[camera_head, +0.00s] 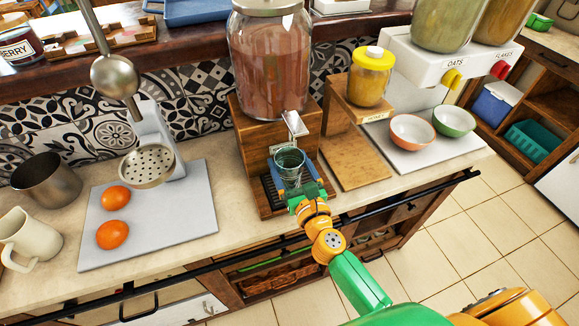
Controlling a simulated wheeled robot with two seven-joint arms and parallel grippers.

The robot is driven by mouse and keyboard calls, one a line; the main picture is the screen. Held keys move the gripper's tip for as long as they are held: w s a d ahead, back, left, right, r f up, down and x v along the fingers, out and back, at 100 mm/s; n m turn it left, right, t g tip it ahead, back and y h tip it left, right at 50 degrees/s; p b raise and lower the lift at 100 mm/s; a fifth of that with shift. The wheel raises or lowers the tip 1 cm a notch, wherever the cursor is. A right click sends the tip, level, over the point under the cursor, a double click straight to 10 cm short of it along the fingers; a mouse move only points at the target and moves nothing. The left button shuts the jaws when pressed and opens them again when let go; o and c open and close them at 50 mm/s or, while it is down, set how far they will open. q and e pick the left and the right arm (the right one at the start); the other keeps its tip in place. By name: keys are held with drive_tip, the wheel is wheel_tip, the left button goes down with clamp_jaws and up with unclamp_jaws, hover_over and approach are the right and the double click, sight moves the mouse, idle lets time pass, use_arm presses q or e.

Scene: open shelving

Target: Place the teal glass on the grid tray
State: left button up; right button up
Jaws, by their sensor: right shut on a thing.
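The teal glass (290,160) is upright under the spout of the large drink dispenser. My right gripper (296,188) is shut on the glass from the front, with its arm reaching in from the lower right. The dark grid tray (268,197) is at the foot of the dispenser's wooden stand, directly below and around the glass. The glass and gripper hide part of the tray. I cannot tell whether the glass base touches the grid. My left gripper is not in view.
The dispenser (270,62) and its spout (294,124) are close above the glass. A wooden stand with a yellow-lidded jar (371,78) is to the right, with two bowls (412,131) beyond. A grey board (165,225) with two oranges (113,235) is left.

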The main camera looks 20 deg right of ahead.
drive_tip(key=o, duration=1.5)
drive_tip(key=shift+s, duration=0.15)
drive_tip(key=s+b, duration=0.3)
drive_tip(key=s, duration=0.8)
drive_tip(key=shift+s+d, duration=0.2)
drive_tip(key=shift+s, duration=0.15)
drive_tip(key=shift+r, duration=0.1)
